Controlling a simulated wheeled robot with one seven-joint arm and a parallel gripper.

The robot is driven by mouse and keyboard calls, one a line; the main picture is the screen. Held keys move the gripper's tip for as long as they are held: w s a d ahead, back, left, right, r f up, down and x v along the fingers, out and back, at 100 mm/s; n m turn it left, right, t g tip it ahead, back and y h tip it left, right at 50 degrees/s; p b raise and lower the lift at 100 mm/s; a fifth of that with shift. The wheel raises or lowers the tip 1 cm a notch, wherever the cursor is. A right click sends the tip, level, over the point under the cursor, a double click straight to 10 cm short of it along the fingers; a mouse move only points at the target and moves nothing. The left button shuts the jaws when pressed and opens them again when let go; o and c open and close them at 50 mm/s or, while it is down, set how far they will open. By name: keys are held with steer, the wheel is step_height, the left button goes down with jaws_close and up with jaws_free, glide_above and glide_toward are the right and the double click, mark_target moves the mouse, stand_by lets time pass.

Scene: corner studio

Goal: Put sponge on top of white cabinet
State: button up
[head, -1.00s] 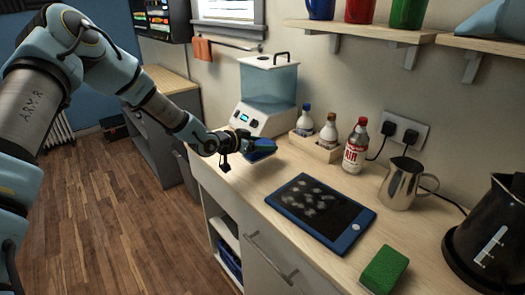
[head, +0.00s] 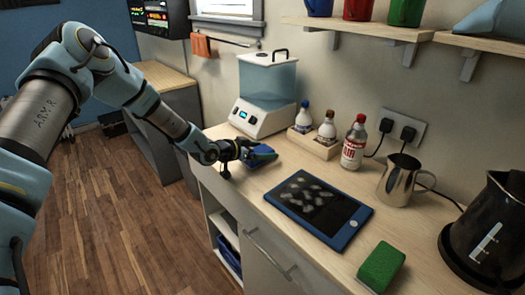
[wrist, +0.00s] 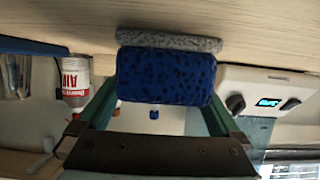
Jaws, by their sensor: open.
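A blue sponge (head: 262,155) with a grey scouring layer lies near the counter's left front edge. It also shows large in the wrist view (wrist: 165,76), its grey side at the wooden surface. My gripper (head: 247,151) is right at the sponge, and its jaws are open on either side of it in the wrist view. I cannot tell whether either jaw touches it. The white cabinet (head: 266,258) stands under the wooden worktop (head: 225,181), which the sponge appears to rest on. A green sponge (head: 380,267) lies at the worktop's near right.
A white water-tank appliance (head: 266,90) stands just behind the sponge. A wooden holder with bottles (head: 314,143), a red-and-white bottle (head: 354,145), a tablet (head: 318,208), a steel jug (head: 400,180) and a black kettle (head: 490,230) take up the worktop to the right.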

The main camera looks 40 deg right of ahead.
steer(key=shift+r+p, duration=0.3)
steer(key=b+v, duration=0.3)
steer(key=v, duration=0.7)
steer(key=shift+a+f, duration=0.1)
steer(key=shift+a, duration=0.2)
steer(key=shift+a+r+b, duration=0.3)
steer(key=shift+a, duration=0.35)
